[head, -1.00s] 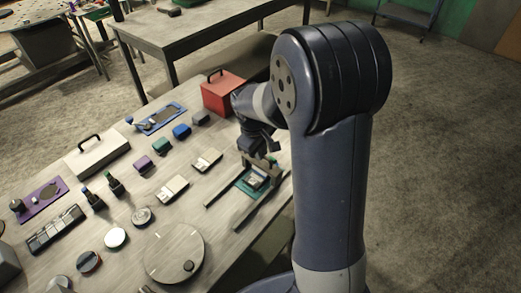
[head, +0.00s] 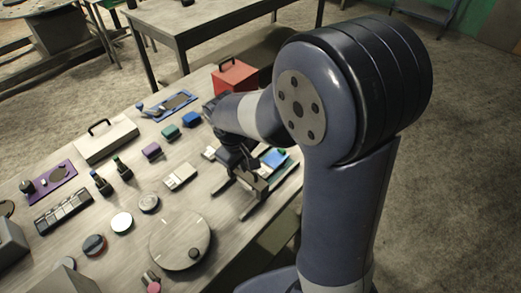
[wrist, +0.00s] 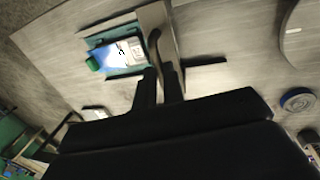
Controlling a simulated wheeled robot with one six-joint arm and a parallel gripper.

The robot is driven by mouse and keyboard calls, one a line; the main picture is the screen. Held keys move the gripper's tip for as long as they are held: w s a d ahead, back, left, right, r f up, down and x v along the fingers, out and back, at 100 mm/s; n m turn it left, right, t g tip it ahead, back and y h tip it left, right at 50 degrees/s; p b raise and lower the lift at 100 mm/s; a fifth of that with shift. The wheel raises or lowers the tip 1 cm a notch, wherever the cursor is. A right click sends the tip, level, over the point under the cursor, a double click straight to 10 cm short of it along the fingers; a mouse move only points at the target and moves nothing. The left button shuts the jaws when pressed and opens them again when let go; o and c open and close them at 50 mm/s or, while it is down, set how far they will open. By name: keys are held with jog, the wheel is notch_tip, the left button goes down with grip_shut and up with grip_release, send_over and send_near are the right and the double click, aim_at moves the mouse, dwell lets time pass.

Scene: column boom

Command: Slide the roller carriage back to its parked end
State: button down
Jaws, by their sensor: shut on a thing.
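My gripper (head: 243,168) is low over the table's right edge. In the wrist view its fingers (wrist: 160,86) are shut around the curved upright handle (wrist: 154,42) of the roller carriage. The grey carriage (head: 257,181) straddles two dark rails (head: 262,205), partly hidden by my gripper. Bare rail shows at its lower left. On its upper-right side lie a teal mat and a flat blue-and-white piece (head: 273,158) with a green end. This piece also shows in the wrist view (wrist: 122,54), clear of the carriage. The roller itself is hidden.
A pale block (head: 180,176) and a round disc plate (head: 180,240) stand left of the rails. A red box (head: 235,76) stands behind my arm. Several small coloured blocks and a white case (head: 106,140) are farther left. The floor to the right is open.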

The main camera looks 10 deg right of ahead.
jog(key=shift+s+a, duration=0.8)
jog(key=shift+a, duration=0.35)
jog(key=shift+s+a, duration=0.8)
jog(key=shift+a, duration=0.3)
jog(key=c, duration=1.6)
grip_release()
jog(key=shift+s+a, duration=0.1)
jog(key=shift+a, duration=0.05)
jog(key=shift+o, duration=0.5)
notch_tip(320, 180, up, 11)
jog(key=s+a, duration=0.1)
jog(key=shift+a+f+b, duration=0.2)
jog(key=shift+a+b, duration=0.1)
jog(key=shift+b, duration=0.05)
jog(key=shift+s, duration=0.1)
